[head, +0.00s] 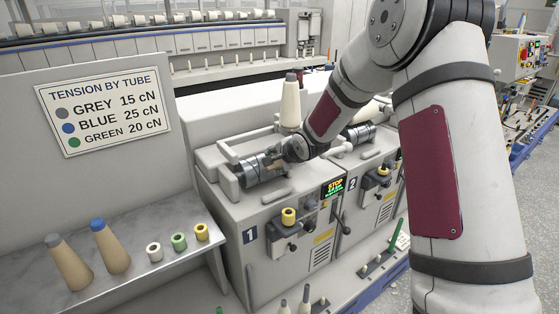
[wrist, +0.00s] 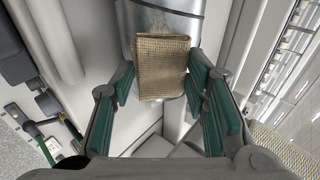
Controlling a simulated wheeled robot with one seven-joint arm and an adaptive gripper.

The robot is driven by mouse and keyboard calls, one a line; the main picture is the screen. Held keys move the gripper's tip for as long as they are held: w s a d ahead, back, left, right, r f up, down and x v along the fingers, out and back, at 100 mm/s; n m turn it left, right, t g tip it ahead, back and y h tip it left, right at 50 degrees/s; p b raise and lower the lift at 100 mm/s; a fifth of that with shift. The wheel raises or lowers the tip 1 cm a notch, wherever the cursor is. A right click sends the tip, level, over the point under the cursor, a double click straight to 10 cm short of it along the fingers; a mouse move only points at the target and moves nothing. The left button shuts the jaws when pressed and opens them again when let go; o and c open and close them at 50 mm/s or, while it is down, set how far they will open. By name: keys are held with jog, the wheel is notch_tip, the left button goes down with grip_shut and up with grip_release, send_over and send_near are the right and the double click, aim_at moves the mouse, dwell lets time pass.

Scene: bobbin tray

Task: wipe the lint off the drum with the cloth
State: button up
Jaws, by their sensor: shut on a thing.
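The metal drum (wrist: 188,27) is at the top of the wrist view, with faint brownish strands of lint (wrist: 150,18) on its surface. My gripper (wrist: 162,76) is shut on the folded tan woven cloth (wrist: 161,60), which sits between its teal pads. The cloth overlaps the drum's lower edge in that view; whether it touches the drum I cannot tell. In the head view the drum (head: 250,172) of unit 1 shows as a silver cylinder, and my gripper (head: 277,161) is at its right end, small and partly hidden by my wrist.
A cone (head: 291,103) stands upright just behind my gripper. Unit 2's drum (head: 361,133) is to the right. A shelf (head: 135,283) at the left holds two tall cones and several small coloured tubes. A sign (head: 104,108) hangs above it.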

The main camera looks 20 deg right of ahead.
aim_at(257, 168)
jog(key=shift+s+a+b, duration=0.1)
jog(key=shift+s+a, duration=0.2)
jog(key=shift+a, duration=0.65)
jog(key=shift+s+a+b, duration=0.15)
jog(key=shift+s+a, duration=0.15)
jog(key=shift+a, duration=0.7)
jog(key=shift+s+a+b, duration=0.1)
jog(key=shift+s+a, duration=0.2)
jog(key=shift+a, duration=0.65)
jog(key=shift+w+d+p, duration=0.2)
jog(key=shift+w+d, duration=0.15)
jog(key=shift+d, duration=0.8)
jog(key=shift+w+d+p, duration=0.25)
jog(key=shift+w+d, duration=0.15)
jog(key=shift+d, duration=0.75)
jog(key=shift+w+d+p, duration=0.2)
jog(key=shift+w+d, duration=0.15)
jog(key=shift+d, duration=0.8)
jog(key=shift+s+a, duration=0.3)
jog(key=shift+a, duration=0.6)
jog(key=shift+s+a, duration=0.3)
jog(key=shift+a, duration=0.55)
jog(key=shift+a, duration=0.15)
jog(key=shift+s+a, duration=0.3)
jog(key=shift+a, duration=0.55)
jog(key=shift+s+a, duration=0.25)
jog(key=shift+a, duration=0.55)
jog(key=shift+d+r, duration=0.1)
